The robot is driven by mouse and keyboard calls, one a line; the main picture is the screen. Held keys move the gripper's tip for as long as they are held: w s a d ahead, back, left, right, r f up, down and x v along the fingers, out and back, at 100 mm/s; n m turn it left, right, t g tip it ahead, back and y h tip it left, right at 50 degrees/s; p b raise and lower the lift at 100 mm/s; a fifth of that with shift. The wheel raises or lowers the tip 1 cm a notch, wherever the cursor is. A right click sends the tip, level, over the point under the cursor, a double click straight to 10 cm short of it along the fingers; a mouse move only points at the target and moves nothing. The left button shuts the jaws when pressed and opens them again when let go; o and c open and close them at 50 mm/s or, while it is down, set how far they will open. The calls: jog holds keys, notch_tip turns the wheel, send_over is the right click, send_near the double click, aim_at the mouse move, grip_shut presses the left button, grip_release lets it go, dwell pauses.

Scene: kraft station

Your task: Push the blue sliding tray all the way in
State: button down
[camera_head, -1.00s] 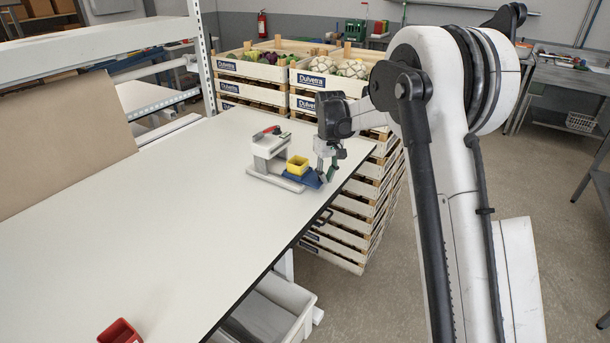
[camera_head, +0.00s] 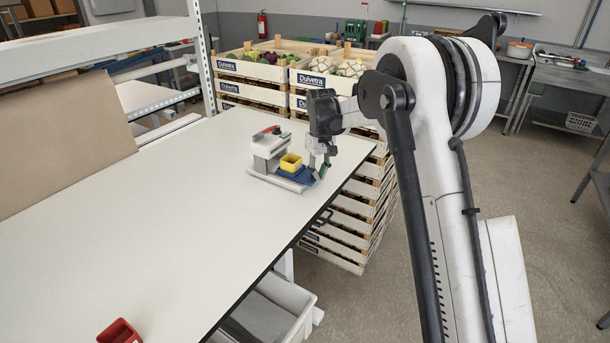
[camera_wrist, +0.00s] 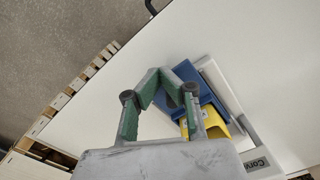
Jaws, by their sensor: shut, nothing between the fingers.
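The blue sliding tray (camera_head: 299,176) sits low in a white and grey fixture (camera_head: 267,147) near the table's far right edge. It still sticks out of the fixture to the right. A yellow bin (camera_head: 291,160) rides on the tray. My gripper (camera_head: 317,174) is low over the table at the tray's outer right end, with its fingers shut and empty. In the wrist view the green fingertips (camera_wrist: 164,82) meet beside the edge of the blue tray (camera_wrist: 187,71), seemingly touching it. The yellow bin (camera_wrist: 212,119) is partly behind one finger.
The white table (camera_head: 170,225) is clear around the fixture, with its edge close on the right. Stacked crates (camera_head: 345,220) stand just beyond that edge. A red bin (camera_head: 120,331) is at the near end. A cardboard-brown panel (camera_head: 60,135) stands at the left.

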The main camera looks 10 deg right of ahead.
aim_at(303, 174)
jog(key=shift+a, duration=0.1)
dwell(0.3)
jog(key=shift+w+a, duration=1.1)
jog(key=shift+a, duration=0.05)
dwell(0.4)
jog(key=shift+w+a, duration=0.75)
jog(key=shift+a, duration=0.1)
jog(key=shift+w+a, duration=0.3)
jog(key=shift+a, duration=0.05)
jog(key=shift+w+a, duration=0.15)
jog(key=shift+w, duration=0.05)
dwell(0.3)
jog(key=shift+s+d+b, duration=0.3)
jog(key=shift+b, duration=0.05)
dwell(0.5)
jog(key=shift+r+p, duration=1.3)
jog(key=shift+r, duration=2.2)
